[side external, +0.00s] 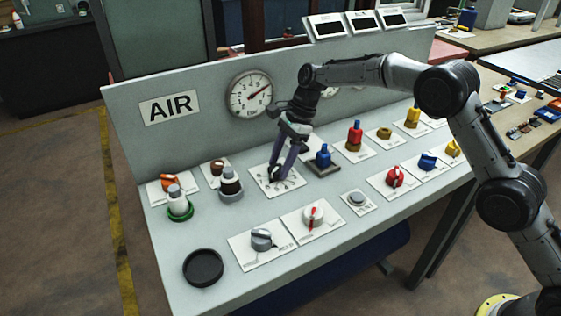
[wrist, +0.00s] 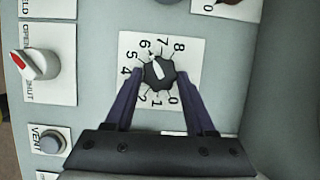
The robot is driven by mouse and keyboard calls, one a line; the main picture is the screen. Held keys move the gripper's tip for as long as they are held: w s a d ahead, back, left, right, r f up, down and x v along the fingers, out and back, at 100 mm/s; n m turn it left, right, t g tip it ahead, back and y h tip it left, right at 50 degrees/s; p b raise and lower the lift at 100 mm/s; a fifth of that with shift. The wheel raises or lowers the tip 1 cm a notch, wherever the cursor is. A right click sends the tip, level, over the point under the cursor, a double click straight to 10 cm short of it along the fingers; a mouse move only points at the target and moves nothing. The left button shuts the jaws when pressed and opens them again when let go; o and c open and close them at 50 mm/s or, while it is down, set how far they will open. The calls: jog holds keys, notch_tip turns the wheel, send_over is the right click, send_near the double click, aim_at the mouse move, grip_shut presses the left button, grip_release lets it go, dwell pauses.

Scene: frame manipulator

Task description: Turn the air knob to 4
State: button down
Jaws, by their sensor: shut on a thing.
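The air knob (wrist: 158,74) is a dark round knob with a white pointer line, on a white dial plate (wrist: 191,98) with numbers up to 8. In the wrist view its pointer aims at about the 6; the 4 lies at the plate's left. My gripper (wrist: 160,75) has one finger on each side of the knob and is shut on it. In the side view my gripper (side external: 275,177) reaches down onto the same dial plate (side external: 292,184), hiding most of the knob.
An AIR sign (side external: 170,107) and a round gauge (side external: 250,94) are on the upright panel behind. A red-marked knob (wrist: 35,64) is nearby.

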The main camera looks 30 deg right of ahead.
jog(key=n, duration=0.1)
jog(key=n+g, duration=0.1)
jog(key=n, duration=0.1)
jog(key=shift+w+n, duration=0.2)
jog(key=shift+n, duration=0.1)
jog(key=shift+w+a+n+g+h, duration=0.1)
jog(key=shift+n+g+h, duration=0.5)
jog(key=shift+n, duration=1.2)
jog(key=shift+g, duration=0.3)
jog(key=shift+c, duration=1.2)
grip_release()
jog(key=shift+r, duration=0.1)
